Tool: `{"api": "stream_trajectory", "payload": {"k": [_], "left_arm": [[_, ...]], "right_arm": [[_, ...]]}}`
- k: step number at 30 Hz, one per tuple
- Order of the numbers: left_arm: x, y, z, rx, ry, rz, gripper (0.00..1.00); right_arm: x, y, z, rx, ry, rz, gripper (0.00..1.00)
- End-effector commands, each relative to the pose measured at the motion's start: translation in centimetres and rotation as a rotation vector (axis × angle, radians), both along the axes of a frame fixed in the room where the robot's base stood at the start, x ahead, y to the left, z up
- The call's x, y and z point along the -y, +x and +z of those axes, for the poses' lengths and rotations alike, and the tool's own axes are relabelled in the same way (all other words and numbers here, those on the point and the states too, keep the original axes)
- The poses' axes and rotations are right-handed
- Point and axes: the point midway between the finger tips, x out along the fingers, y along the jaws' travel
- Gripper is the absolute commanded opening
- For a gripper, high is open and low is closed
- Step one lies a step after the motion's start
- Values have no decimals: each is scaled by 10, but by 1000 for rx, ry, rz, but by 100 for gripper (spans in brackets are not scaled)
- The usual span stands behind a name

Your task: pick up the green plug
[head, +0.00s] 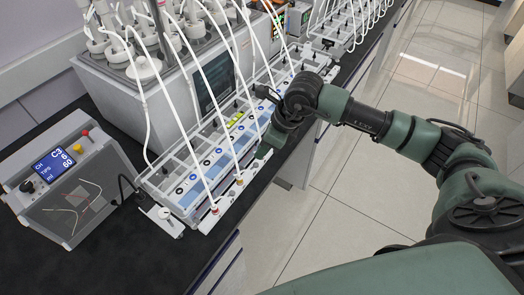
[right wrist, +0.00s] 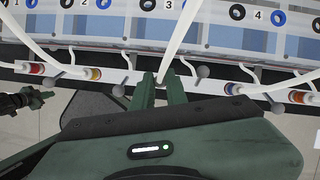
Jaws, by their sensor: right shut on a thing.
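My right gripper (head: 262,152) is at the front edge of the reactor rack, at the row of tube plugs. In the right wrist view its two green fingers (right wrist: 160,92) are shut around the lower end of a white tube (right wrist: 180,40). The fingers hide the plug at that end, so its green colour does not show. Whether the plug is still seated in the front rail cannot be told. A dark part with a green tip (right wrist: 28,98) at the left edge of the right wrist view looks like my left gripper; its jaws are unclear.
A red-ringed plug (head: 214,208) and a yellow-ringed plug (head: 239,180) sit beside the held one on the white front rail. Other white tubes hang close by. A grey control box (head: 75,195) stands on the black bench at left. Open floor (head: 310,215) lies in front.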

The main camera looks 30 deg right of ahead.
Motion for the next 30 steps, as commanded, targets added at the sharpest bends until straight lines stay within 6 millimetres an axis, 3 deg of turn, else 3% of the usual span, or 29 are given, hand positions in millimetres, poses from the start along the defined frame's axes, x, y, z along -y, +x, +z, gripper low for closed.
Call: {"api": "stream_trajectory", "payload": {"k": [5,10,24,30], "left_arm": [[0,1,-3,1,0,0,0],[0,2,-9,3,0,0,0],[0,4,-33,6,0,0,0],[0,5,-37,7,-1,0,0]], "right_arm": [[0,1,8,4,1,0,0],[0,1,30,8,0,1,0],[0,1,159,7,1,0,0],[0,1,190,4,2,-1,0]]}}
